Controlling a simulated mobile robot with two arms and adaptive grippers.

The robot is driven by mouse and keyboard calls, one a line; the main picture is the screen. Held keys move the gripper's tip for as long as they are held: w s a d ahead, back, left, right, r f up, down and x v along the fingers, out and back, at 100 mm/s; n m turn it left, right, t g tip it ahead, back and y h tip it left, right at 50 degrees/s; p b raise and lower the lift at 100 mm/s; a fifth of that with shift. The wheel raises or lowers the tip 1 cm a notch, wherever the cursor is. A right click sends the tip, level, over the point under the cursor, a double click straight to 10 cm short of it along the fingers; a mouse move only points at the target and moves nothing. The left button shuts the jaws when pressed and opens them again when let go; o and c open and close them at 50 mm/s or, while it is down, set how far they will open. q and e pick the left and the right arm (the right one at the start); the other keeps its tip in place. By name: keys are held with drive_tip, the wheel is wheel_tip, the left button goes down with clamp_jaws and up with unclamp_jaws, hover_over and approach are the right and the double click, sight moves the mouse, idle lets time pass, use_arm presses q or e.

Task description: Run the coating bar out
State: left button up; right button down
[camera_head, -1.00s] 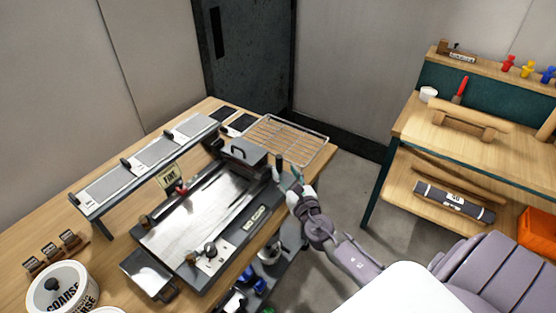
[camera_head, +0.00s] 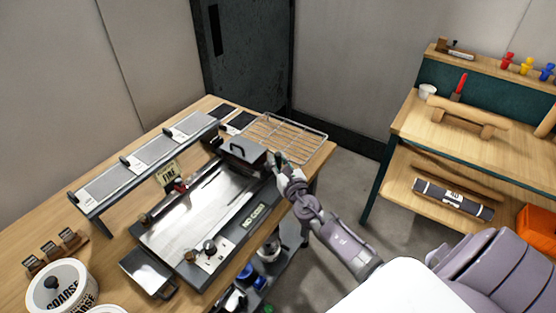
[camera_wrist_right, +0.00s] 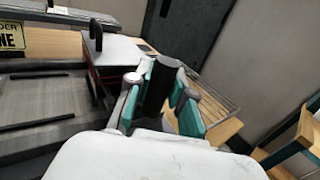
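The coating machine (camera_head: 168,250) lies on the wooden bench, with a bright metal bed. A dark block with a loop handle (camera_head: 243,152) sits across its far end; its link to the coating bar is unclear. My right gripper (camera_head: 280,163) is at the right side of this block. In the right wrist view a black upright post (camera_wrist_right: 158,90) stands between the teal finger pads of my right gripper (camera_wrist_right: 160,98). The pads flank it closely, but whether they press on it is unclear. My left gripper is out of view.
A wire rack (camera_head: 285,137) lies on the bench beyond the machine. A raised shelf of grey plates (camera_head: 150,155) runs along the left. A white COARSE tub (camera_head: 60,290) and a metal tray (camera_head: 148,273) are nearer. A second bench (camera_head: 450,125) stands right across clear floor.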

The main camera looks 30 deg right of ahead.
idle(0.3)
drive_tip(key=s+a+p, duration=0.1)
drive_tip(key=s+a, duration=0.2)
drive_tip(key=a, duration=0.4)
drive_tip(key=s+a+p, duration=0.1)
drive_tip(key=s+a, duration=0.2)
drive_tip(key=a, duration=0.4)
drive_tip(key=shift+a, duration=0.2)
drive_tip(key=c, duration=1)
unclamp_jaws()
drive_tip(key=shift+d, duration=0.1)
drive_tip(key=s, duration=0.4)
drive_tip(key=s+a, duration=0.1)
drive_tip(key=s, duration=0.3)
drive_tip(key=s+a, duration=0.1)
drive_tip(key=s, duration=0.2)
drive_tip(key=shift+s+a, duration=0.2)
drive_tip(key=shift+s, duration=0.2)
drive_tip(key=shift+f, duration=0.1)
